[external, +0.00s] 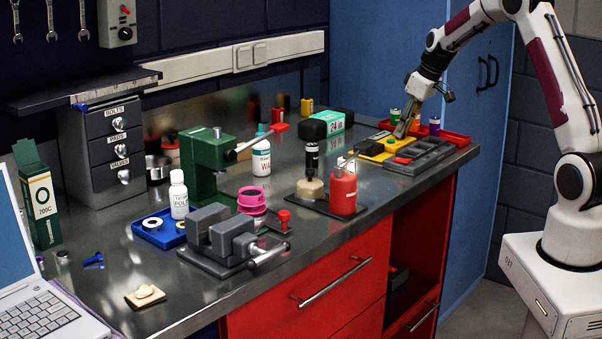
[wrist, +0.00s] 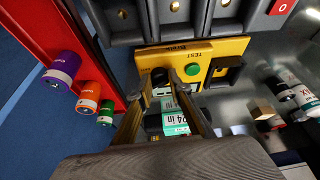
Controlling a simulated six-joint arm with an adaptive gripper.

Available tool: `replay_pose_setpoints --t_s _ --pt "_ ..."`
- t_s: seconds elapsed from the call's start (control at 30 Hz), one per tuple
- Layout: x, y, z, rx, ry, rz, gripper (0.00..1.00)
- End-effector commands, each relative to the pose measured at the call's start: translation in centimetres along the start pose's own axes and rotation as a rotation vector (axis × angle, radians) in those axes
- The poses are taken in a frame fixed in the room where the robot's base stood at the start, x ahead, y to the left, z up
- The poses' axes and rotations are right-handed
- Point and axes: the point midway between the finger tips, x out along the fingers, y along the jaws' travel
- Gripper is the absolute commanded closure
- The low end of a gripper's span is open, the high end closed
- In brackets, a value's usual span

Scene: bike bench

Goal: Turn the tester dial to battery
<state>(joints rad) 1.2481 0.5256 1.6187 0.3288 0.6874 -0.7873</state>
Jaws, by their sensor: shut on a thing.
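The yellow tester (external: 370,147) lies near the right end of the bench in the external view. In the wrist view the tester (wrist: 222,49) has a "TEST" label, a green button (wrist: 192,69) and a small black dial (wrist: 158,72). My gripper (external: 402,133) points down at the tester. In the wrist view my gripper (wrist: 160,82) has its two fingers on either side of the dial, shut on it. The fingers partly hide the dial, and I cannot read its pointer or position marks.
A dark grey slotted unit (external: 414,160) with a red switch (wrist: 283,6) sits beside the tester. A teal "24 in" box (external: 334,121) stands to the left.

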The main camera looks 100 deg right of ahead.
Motion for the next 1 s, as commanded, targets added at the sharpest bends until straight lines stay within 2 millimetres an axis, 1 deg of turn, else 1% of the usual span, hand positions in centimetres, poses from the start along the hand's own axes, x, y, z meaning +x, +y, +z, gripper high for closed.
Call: replay_pose_setpoints --t_s 0.27,1.0 --pt "-0.07 -0.09 -0.06 0.075 0.001 0.032 1.00" --pt "-0.03 -0.39 -0.12 0.380 0.001 0.158 1.00"
